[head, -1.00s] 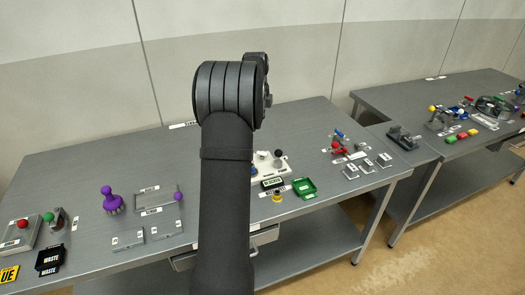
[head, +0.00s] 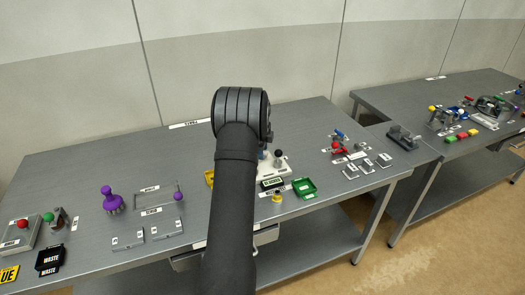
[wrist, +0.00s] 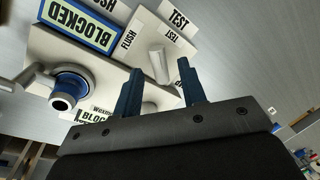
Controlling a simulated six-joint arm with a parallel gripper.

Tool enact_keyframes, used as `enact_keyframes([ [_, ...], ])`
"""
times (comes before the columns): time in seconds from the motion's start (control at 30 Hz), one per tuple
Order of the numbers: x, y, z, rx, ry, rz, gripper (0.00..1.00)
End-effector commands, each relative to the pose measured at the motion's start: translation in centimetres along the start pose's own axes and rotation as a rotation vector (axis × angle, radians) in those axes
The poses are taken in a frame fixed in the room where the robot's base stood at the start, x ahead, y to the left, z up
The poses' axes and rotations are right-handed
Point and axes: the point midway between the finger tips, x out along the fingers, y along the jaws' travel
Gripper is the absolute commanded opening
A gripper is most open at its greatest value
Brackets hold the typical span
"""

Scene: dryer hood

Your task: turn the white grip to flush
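The white grip (wrist: 159,66) is a short, pale lever on a white panel in the wrist view. FLUSH (wrist: 129,39) and TEST (wrist: 173,35) labels sit above it to the left and right. My gripper (wrist: 158,68) is open, with one blue finger on each side of the grip in the picture. I see no clear contact, and the depth between fingers and grip is hard to tell. In the head view my arm hides the gripper and the grip; part of the white unit (head: 283,166) shows beside it.
A sign reading BLOCKED (wrist: 80,24) and a blue-collared round fitting (wrist: 68,88) lie left of the grip in the wrist view. In the head view, a green tray (head: 305,188) and a yellow-topped button (head: 277,197) sit near the unit. Purple-handled items (head: 110,199) stand left.

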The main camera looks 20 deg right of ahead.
Motion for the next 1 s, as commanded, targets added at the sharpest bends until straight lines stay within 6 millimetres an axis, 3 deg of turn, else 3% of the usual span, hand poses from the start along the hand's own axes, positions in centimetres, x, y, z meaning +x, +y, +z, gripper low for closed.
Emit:
enact_keyframes([
  [0.37, 0.53, -0.03, -0.01, 0.000, 0.000, -0.001, 0.36],
  [0.5, 0.52, -0.03, -0.01, 0.000, 0.000, -0.001, 0.08],
  [0.57, 0.52, -0.02, -0.01, 0.000, 0.000, -0.001, 0.00],
  [1.0, 0.51, -0.05, -0.08, -0.060, -0.011, -0.001, 0.00],
])
